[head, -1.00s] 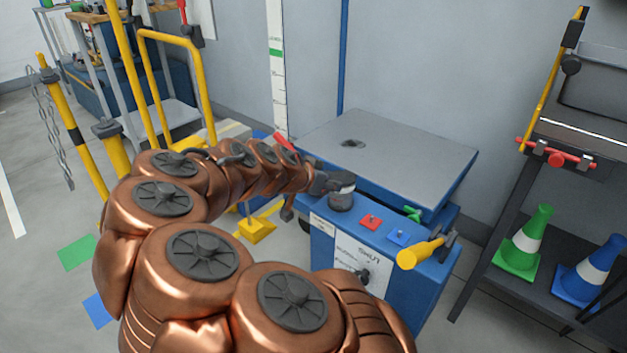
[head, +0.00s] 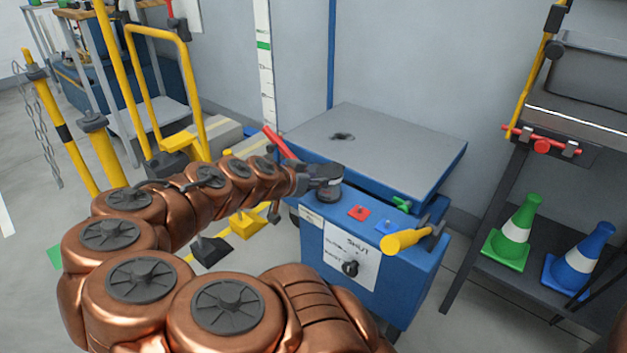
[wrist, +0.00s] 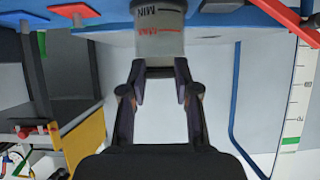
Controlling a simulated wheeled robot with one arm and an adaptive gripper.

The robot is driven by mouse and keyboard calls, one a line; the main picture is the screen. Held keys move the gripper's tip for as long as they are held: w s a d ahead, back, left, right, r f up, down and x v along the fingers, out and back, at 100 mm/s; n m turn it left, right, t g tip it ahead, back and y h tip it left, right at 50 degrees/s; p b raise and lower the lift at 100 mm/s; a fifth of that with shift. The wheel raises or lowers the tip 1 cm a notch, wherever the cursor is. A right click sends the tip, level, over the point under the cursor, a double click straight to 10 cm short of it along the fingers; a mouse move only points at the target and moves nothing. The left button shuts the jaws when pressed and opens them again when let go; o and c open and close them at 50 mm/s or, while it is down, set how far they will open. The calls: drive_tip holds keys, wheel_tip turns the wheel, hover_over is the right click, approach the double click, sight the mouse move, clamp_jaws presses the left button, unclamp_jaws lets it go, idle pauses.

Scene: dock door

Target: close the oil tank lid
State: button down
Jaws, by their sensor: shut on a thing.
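The oil tank (head: 328,195) is a small grey cylinder on the left end of the blue lift table's control box. In the wrist view the tank (wrist: 160,40) appears upside down at top centre, with MIN and red MAX marks. My gripper (head: 320,178) is at the tank's top in the head view. In the wrist view my gripper's dark fingers (wrist: 161,80) are shut on the dark lid (wrist: 160,72) at the tank's mouth. The fingers hide part of the lid, so I cannot tell whether it is fully seated.
The lift platform (head: 375,145) lies behind. A red lever (head: 280,142) stands near my wrist. A shelf with cones (head: 515,235) is at right.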

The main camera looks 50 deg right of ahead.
drive_tip(key=c, duration=0.8)
unclamp_jaws()
drive_tip(key=shift+c, duration=0.2)
drive_tip(key=shift+a, duration=0.1)
drive_tip(key=v, duration=1.1)
drive_tip(key=shift+a+r, duration=0.2)
drive_tip(key=shift+a, duration=0.1)
drive_tip(key=s+a+r+n+y+p, duration=0.4)
drive_tip(key=s+a+r+n+p, duration=0.2)
drive_tip(key=r+p, duration=0.7)
drive_tip(key=s+a+r+n+g+y+p, duration=0.1)
drive_tip(key=s+a+r+n+y+p, duration=0.3)
drive_tip(key=a+r+p, duration=0.6)
drive_tip(key=s+a+r+n+y+p, duration=0.4)
drive_tip(key=s+a+r+n+p, duration=0.4)
drive_tip(key=r+p, duration=0.7)
drive_tip(key=s+p, duration=0.1)
drive_tip(key=p, duration=0.6)
drive_tip(key=shift+s+a+r+g, duration=0.3)
drive_tip(key=shift+a+g, duration=0.05)
drive_tip(key=shift+g, duration=0.05)
